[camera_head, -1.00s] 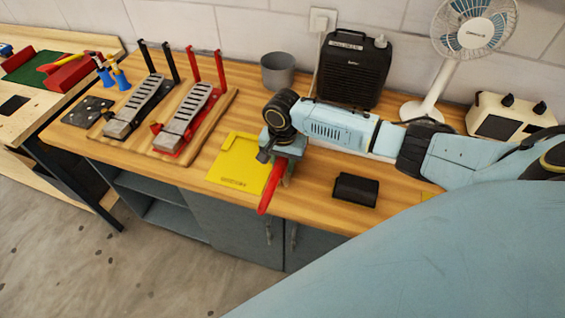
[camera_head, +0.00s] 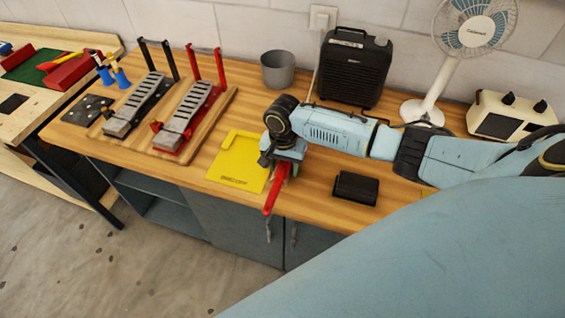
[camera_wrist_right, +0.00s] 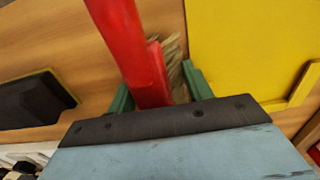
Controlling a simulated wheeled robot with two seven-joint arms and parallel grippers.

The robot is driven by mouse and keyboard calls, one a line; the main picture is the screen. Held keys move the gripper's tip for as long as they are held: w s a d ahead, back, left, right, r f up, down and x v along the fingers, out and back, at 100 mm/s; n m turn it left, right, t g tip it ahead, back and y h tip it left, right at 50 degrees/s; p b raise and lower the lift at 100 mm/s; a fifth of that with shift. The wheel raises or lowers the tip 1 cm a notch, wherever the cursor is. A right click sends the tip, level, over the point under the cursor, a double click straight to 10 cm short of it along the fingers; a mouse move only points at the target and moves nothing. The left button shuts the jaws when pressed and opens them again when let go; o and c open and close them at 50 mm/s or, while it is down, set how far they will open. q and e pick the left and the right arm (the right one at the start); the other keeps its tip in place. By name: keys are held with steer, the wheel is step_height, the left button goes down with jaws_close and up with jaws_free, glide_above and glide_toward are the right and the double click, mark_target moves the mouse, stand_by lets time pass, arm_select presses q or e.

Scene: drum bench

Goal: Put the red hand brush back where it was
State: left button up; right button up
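The red hand brush (camera_head: 275,191) is in my right gripper (camera_head: 284,165), over the front part of the wooden bench. Its handle points down toward the bench's front edge. In the right wrist view the red handle (camera_wrist_right: 125,40) and pale bristles (camera_wrist_right: 177,75) lie between the green fingers of the right gripper (camera_wrist_right: 158,92). The gripper looks shut on the brush; its fingertips are partly hidden. A flat yellow panel (camera_head: 236,165) with raised edges lies just left of the brush; its lettering is too small to read. My left gripper is not in view.
A black block (camera_head: 355,187) lies right of the brush. Two pedals (camera_head: 140,103) (camera_head: 187,118) stand on a board at the left. A grey pot (camera_head: 278,70), black heater-like box (camera_head: 353,67), fan (camera_head: 425,108) and cream box (camera_head: 510,117) line the back.

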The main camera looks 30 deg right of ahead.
steer(key=shift+w+a+r, duration=0.15)
steer(key=shift+w+r, duration=0.1)
steer(key=shift+w, duration=0.05)
stand_by(0.4)
step_height(320, 180, up, 13)
steer(key=shift+p, duration=0.3)
stand_by(0.5)
